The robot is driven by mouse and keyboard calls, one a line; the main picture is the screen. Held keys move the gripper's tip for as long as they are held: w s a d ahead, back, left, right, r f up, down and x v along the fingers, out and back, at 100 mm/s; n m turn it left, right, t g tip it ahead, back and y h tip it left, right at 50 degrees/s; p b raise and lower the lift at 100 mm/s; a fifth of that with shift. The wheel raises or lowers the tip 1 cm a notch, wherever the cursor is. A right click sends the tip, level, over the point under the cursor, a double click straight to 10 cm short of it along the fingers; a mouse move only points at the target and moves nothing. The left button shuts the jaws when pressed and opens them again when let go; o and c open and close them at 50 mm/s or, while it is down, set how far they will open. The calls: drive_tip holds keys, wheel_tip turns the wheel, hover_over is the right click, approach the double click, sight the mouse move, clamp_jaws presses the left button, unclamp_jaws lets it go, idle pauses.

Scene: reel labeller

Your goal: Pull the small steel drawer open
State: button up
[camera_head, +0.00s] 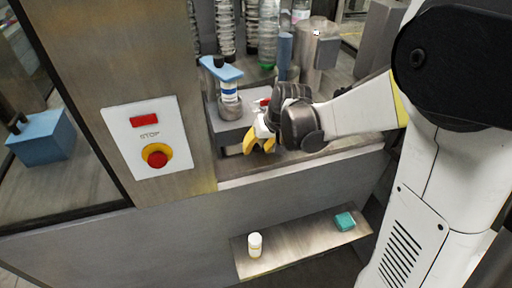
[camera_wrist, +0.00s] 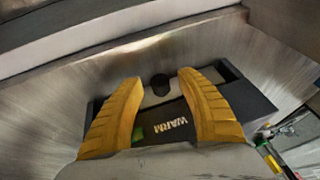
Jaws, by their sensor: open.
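A small grey steel box (camera_head: 229,127), which looks like the drawer unit, sits on the machine's ledge in the head view. In the wrist view a dark unit (camera_wrist: 253,92) carries a light panel with a round black knob (camera_wrist: 160,83) and a panel lettered "WARM" (camera_wrist: 176,125). My gripper (camera_head: 260,146) has yellow fingers and is at the right front of the steel box. In the wrist view its fingers (camera_wrist: 158,80) are spread apart, with the knob showing between them and nothing held. Whether they touch the unit, and how far the drawer stands out, I cannot tell.
A white bottle with a blue top (camera_head: 229,92) stands at the steel box. A stop-button panel (camera_head: 150,138) is on the left. A shelf (camera_head: 290,246) below holds a white bottle (camera_head: 255,245) and a teal block (camera_head: 345,221). Bottles and a steel cylinder (camera_head: 316,50) stand behind.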

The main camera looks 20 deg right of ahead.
drive_tip(key=shift+c, duration=0.2)
clamp_jaws()
drive_tip(key=s+p, duration=0.1)
drive_tip(key=s, duration=0.9)
drive_tip(key=shift+s, duration=0.3)
drive_tip(key=shift+o, duration=0.2)
unclamp_jaws()
drive_tip(key=shift+w, duration=0.1)
